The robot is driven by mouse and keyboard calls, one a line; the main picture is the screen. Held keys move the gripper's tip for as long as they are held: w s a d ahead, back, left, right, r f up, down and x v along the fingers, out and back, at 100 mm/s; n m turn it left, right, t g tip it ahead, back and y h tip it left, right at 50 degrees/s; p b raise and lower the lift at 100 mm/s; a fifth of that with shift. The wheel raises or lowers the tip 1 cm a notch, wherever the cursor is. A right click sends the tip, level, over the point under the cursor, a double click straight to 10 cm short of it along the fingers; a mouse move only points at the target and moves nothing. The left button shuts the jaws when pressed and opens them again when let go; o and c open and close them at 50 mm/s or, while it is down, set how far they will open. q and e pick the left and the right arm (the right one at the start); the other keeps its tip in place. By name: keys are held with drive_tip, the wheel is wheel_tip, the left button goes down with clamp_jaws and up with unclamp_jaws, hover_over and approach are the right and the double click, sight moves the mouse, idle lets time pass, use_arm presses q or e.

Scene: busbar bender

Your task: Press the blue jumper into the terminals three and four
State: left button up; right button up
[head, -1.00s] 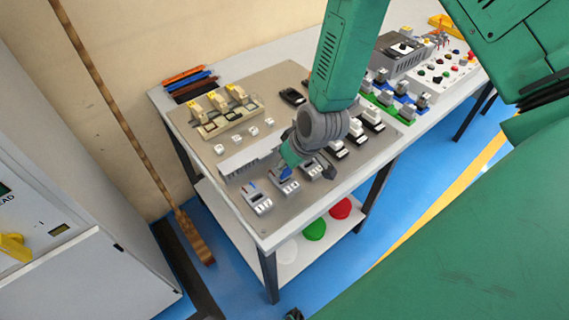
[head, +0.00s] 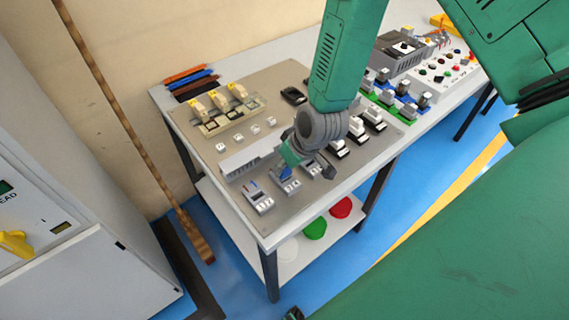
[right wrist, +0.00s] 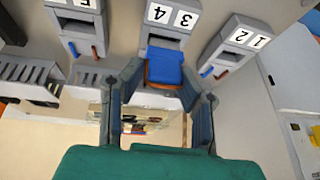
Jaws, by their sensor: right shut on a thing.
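The blue jumper (right wrist: 165,66) is between the fingertips of my right gripper (right wrist: 163,78), which is shut on it. In the right wrist view it lies right at the front of the grey terminal block marked 3 and 4 (right wrist: 172,18). An orange strip shows around its lower edge. I cannot tell how deep the jumper sits. In the head view my right gripper (head: 289,166) points down at the middle block of the front row, with a bit of the blue jumper (head: 284,173) showing below it.
The block marked 1 and 2 (right wrist: 241,38) and another numbered block (right wrist: 77,25) flank the middle one closely. A slotted grey strip (head: 247,160) lies behind the row. Breakers, coloured bars (head: 190,81) and a button panel (head: 442,75) share the table.

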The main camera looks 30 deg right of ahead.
drive_tip(key=shift+f+b, duration=0.45)
drive_tip(key=shift+f, duration=0.35)
drive_tip(key=o, duration=1)
drive_tip(key=shift+r, duration=0.2)
drive_tip(key=v, duration=1.1)
drive_tip(key=shift+s+d+r, duration=0.1)
drive_tip(key=shift+r, duration=0.1)
